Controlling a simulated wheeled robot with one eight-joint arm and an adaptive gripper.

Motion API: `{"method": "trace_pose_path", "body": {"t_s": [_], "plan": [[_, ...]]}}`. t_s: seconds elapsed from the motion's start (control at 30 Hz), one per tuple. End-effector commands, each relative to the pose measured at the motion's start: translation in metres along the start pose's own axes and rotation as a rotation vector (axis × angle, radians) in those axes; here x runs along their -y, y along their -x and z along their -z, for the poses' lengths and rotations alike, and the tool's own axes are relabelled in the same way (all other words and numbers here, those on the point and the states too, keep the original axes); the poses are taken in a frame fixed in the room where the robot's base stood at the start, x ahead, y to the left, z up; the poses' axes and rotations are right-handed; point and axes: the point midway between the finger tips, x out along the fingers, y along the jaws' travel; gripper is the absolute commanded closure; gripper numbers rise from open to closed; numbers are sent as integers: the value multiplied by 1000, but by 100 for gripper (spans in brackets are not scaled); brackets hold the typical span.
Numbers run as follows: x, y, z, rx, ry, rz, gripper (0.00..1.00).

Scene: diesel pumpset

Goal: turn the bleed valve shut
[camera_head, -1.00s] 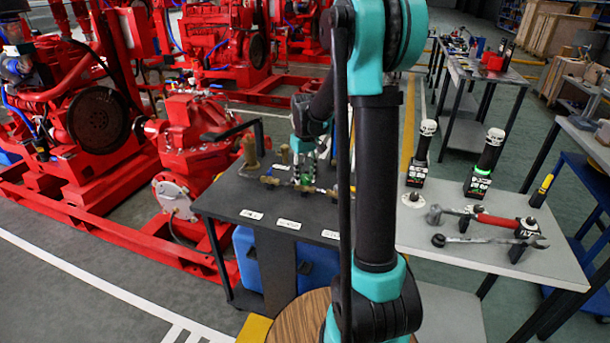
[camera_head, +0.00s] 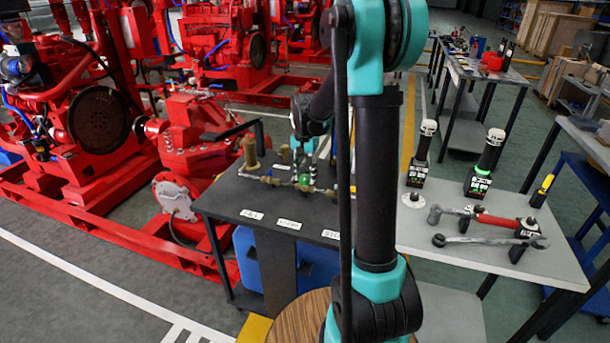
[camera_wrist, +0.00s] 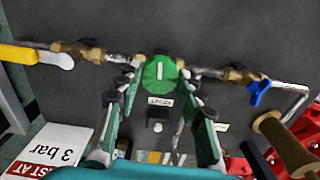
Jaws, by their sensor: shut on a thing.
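A green round valve knob (camera_wrist: 160,74) with a pale bar on its face sits on a brass and steel pipe run in the wrist view. My gripper (camera_wrist: 160,79) has one finger on each side of the knob and is shut on it. In the head view my gripper (camera_head: 304,178) is at the pipe run on the dark bench, partly hidden by my arm. A small label (camera_wrist: 160,101) lies near the knob, too small to read surely. I cannot tell from it whether this knob is the bleed valve.
A yellow lever (camera_wrist: 20,54) is left of the knob and a blue handle (camera_wrist: 258,92) right. Brass cylinders (camera_head: 250,152) stand on the dark bench (camera_head: 230,203). A grey table (camera_head: 465,258) with tools is at right, a red pump (camera_head: 185,140) at left.

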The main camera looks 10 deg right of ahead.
Motion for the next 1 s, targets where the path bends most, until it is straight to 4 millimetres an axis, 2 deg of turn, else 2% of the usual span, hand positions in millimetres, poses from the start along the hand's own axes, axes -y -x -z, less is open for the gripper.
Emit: {"method": "trace_pose_path", "body": {"t_s": [0.33, 0.87, 0.9, 1.0], "plan": [[0, 0, 0, -1, -136, 0, 91], [0, 0, 0, 0, -160, 1, 91], [0, 0, 0, 0, -160, 1, 60], [0, 0, 0, 0, -159, 0, 48]]}}
